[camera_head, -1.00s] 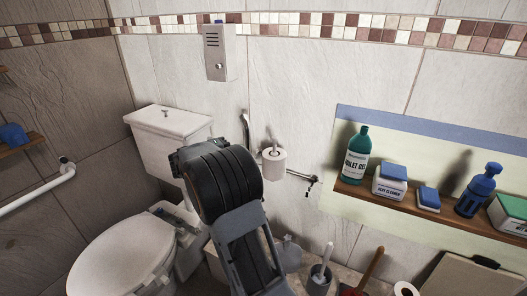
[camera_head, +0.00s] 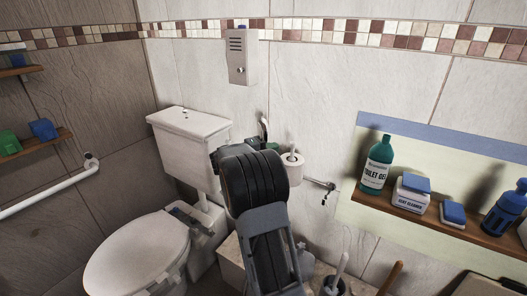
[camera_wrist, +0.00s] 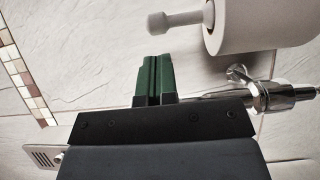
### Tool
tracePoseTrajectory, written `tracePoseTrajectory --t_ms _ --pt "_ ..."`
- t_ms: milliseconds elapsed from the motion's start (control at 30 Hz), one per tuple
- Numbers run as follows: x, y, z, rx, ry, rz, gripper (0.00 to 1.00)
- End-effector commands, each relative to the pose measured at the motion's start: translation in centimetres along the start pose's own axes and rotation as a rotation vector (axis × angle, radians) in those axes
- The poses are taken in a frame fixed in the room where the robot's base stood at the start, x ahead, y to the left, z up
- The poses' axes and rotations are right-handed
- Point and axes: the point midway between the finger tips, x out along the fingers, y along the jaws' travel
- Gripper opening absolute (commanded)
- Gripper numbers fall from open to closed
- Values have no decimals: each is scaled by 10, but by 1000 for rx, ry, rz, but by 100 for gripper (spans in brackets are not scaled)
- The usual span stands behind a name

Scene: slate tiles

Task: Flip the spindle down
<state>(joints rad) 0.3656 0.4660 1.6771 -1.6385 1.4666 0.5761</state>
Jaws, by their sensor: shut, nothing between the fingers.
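The white spindle (camera_head: 291,149) stands up out of the toilet roll (camera_head: 292,166) on the wall in the head view. In the wrist view the spindle's knobbed end (camera_wrist: 178,21) sticks out of the roll (camera_wrist: 262,27), at the top. My gripper (camera_wrist: 153,62) shows there with its green fingers shut and empty, below the spindle's knob and apart from it in the picture. In the head view only a little of my gripper (camera_head: 271,146) shows beyond my dark wrist, just left of the roll. The chrome holder mount (camera_wrist: 268,96) is right of the fingers in the wrist view.
The toilet (camera_head: 140,255) with its cistern (camera_head: 190,140) stands to the left. A wooden shelf (camera_head: 445,228) with bottles and boxes is on the right wall. A brush handle (camera_head: 341,268) rises at the bottom.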

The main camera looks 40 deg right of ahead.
Motion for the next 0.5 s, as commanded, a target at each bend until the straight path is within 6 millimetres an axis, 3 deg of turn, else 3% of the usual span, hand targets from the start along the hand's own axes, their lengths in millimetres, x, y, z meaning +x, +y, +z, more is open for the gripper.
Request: tracePoseTrajectory --t_ms 200,500 --pt "27 0 0 0 -2 0 0" --pt "38 0 0 0 -1 0 0"
